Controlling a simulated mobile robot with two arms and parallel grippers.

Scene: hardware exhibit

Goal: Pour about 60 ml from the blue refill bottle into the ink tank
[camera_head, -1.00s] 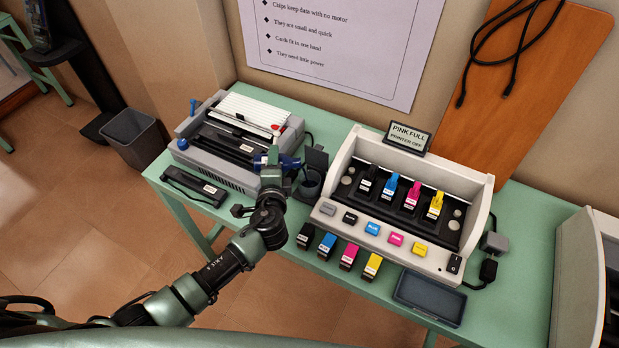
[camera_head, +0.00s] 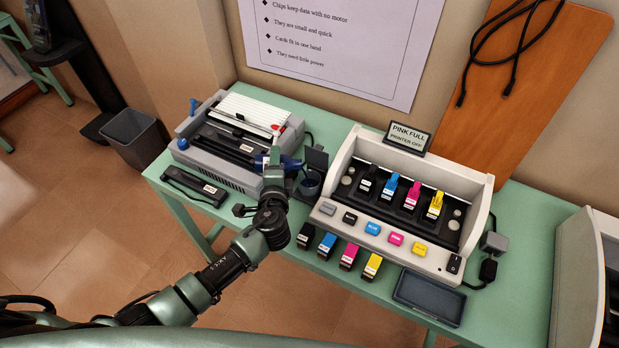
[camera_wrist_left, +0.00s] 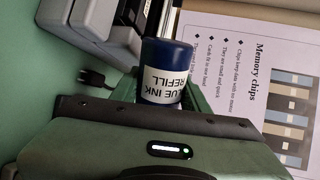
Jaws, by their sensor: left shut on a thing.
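My left gripper (camera_head: 276,168) is shut on the blue refill bottle (camera_head: 291,164), which lies nearly on its side with one end toward the right. In the left wrist view the dark blue bottle (camera_wrist_left: 166,62) shows its white "BLUE INK REFILL" label upside down. The round dark ink tank (camera_head: 310,187) stands just below and right of the bottle, with its dark lid (camera_head: 316,159) raised behind it. A bluish tint shows inside the tank. I cannot make out a stream or the ink level. My right gripper is not in view.
A grey printer (camera_head: 230,140) stands left of the tank and a white cartridge station (camera_head: 470,185) right of it. Several cartridges (camera_head: 327,244) stand along the table's front. A dark tray (camera_head: 430,297) lies at the front right.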

